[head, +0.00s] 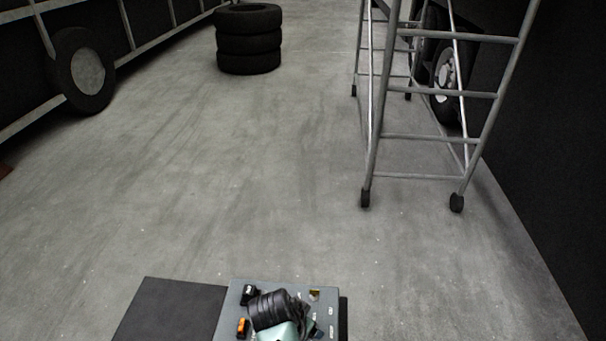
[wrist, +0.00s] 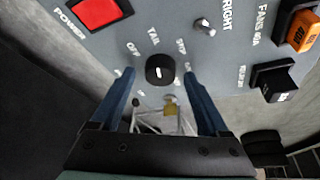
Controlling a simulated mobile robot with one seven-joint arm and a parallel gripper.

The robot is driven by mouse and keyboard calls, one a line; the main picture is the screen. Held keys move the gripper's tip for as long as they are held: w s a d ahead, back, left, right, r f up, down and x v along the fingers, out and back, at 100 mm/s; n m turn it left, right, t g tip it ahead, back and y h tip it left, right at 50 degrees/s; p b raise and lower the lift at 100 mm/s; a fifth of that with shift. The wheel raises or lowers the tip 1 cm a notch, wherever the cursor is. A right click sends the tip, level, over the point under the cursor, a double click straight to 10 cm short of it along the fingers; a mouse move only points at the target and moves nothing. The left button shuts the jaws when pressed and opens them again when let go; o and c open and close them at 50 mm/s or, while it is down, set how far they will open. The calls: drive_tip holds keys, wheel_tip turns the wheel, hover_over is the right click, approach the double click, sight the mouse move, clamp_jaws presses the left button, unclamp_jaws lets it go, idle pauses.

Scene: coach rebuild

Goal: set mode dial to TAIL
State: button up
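The mode dial (wrist: 160,70) is a round black knob with a short white mark on its face. Lettering around it includes OFF at upper left, TAIL above and STOP at upper right; labels lower down are too small to read. The white mark looks roughly upright in the wrist view, but which label it points at is hard to tell. My gripper (wrist: 160,77) is open, with one dark blue finger on each side of the dial and a visible gap to both. In the head view my arm hides the dial.
The grey control panel (head: 235,300) also has a red POWER button (wrist: 100,12), a small knob (wrist: 204,27), an orange rocker switch (wrist: 300,31) and a black switch (wrist: 274,80). Stacked tyres (head: 248,42) and a wheeled ladder (head: 420,136) stand farther off on open floor.

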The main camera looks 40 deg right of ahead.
drive_tip(key=shift+r, duration=0.1)
drive_tip(key=b+v, duration=0.1)
drive_tip(key=v, duration=1.1)
drive_tip(key=shift+a+r+b, duration=0.2)
drive_tip(key=shift+r+b, duration=0.15)
